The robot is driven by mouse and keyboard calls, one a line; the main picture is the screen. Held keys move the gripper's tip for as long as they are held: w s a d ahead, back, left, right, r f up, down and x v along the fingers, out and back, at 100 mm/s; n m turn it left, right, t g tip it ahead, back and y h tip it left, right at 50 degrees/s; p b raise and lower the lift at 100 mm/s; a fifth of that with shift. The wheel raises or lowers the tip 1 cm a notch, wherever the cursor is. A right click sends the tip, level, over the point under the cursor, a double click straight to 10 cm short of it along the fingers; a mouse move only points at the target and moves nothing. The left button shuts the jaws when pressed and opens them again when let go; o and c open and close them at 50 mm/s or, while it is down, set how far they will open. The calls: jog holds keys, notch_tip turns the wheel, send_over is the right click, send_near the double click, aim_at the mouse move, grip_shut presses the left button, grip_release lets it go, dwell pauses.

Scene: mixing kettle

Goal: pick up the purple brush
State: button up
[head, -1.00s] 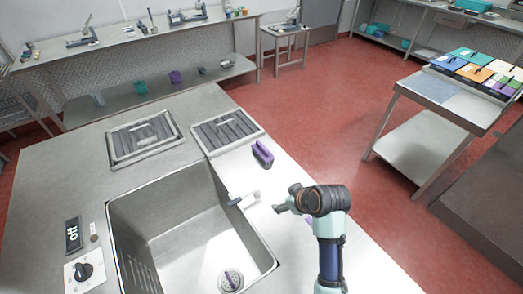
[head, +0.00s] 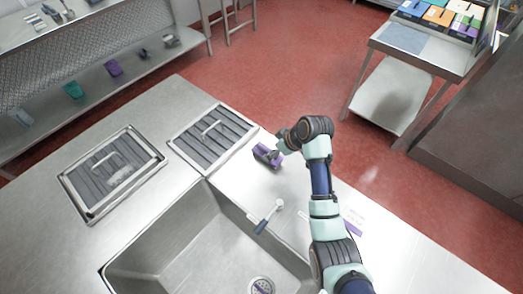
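A purple block-shaped object (head: 264,157), which looks like the purple brush, lies on the steel counter right of the sink, near the corner of a grated lid. My gripper (head: 279,149) is right at its right end, with my arm reaching up from the lower right. The fingers are small and dark and partly overlap the brush, so I cannot tell whether they are open or shut, or touching it.
A flat white and purple item (head: 353,220) lies right of my arm. A steel cart (head: 415,55) stands at the upper right.

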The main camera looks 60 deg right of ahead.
aim_at(268, 149)
jog(key=b+x, duration=0.2)
jog(key=x, duration=0.5)
jog(key=shift+b, duration=0.4)
jog(key=c, duration=1.3)
notch_tip(268, 149, up, 20)
jog(key=p, duration=0.5)
jog(key=shift+p, duration=0.3)
